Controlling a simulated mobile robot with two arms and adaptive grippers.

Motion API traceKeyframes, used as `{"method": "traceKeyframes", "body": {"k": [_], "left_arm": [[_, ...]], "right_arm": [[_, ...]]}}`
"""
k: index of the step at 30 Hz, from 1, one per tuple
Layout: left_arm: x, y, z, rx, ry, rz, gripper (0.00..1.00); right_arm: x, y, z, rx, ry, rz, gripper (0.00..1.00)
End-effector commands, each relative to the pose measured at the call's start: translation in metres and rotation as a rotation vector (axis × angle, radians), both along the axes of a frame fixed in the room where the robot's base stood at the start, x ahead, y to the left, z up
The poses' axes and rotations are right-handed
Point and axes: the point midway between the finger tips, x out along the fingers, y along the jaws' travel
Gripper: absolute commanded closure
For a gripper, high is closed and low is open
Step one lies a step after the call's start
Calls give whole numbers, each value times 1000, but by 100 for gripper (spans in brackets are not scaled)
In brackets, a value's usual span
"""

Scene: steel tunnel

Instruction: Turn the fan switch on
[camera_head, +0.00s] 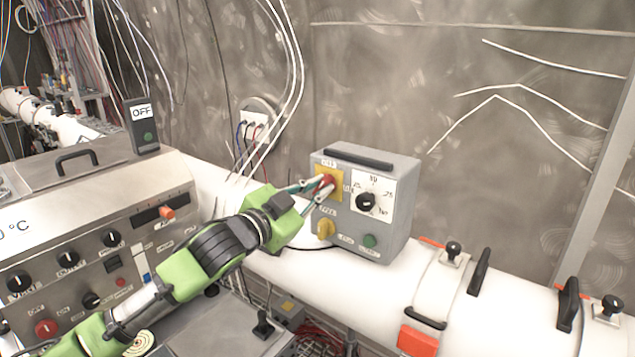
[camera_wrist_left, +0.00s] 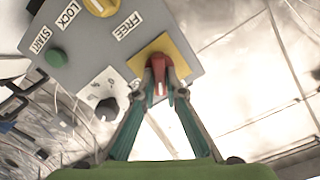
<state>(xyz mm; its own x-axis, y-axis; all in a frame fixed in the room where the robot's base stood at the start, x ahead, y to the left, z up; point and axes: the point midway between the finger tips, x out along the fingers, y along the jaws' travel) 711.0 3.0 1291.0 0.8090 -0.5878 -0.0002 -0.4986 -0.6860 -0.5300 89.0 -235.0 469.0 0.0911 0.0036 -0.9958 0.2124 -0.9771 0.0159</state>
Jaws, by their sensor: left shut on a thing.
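The red switch (camera_head: 328,180) sits on a yellow plate (camera_head: 322,191) on the front of a grey control box (camera_head: 346,239). My left gripper (camera_head: 318,189) reaches it from the left, with its fingers closed around the red switch. In the left wrist view the teal-sided fingers (camera_wrist_left: 166,92) pinch the red switch (camera_wrist_left: 157,66) from both sides, over the yellow plate (camera_wrist_left: 178,49). The small labels by the plate are hard to read in the head view. The fingertips partly hide the switch. My right gripper is out of view.
The box also carries a black dial (camera_head: 366,202), a yellow knob (camera_head: 326,229) and a green button (camera_head: 369,241). It stands on a white pipe (camera_head: 320,277) against a metal wall. A control panel (camera_head: 90,225) and a dark box marked OFF (camera_head: 142,128) are at left.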

Motion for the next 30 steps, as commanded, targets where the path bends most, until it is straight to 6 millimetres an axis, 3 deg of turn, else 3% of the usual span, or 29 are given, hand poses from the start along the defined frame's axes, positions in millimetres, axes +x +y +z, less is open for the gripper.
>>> {"method": "traceKeyframes", "body": {"k": [30], "left_arm": [[-1,-2,-3,722,-525,0,100]], "right_arm": [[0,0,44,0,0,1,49]]}}
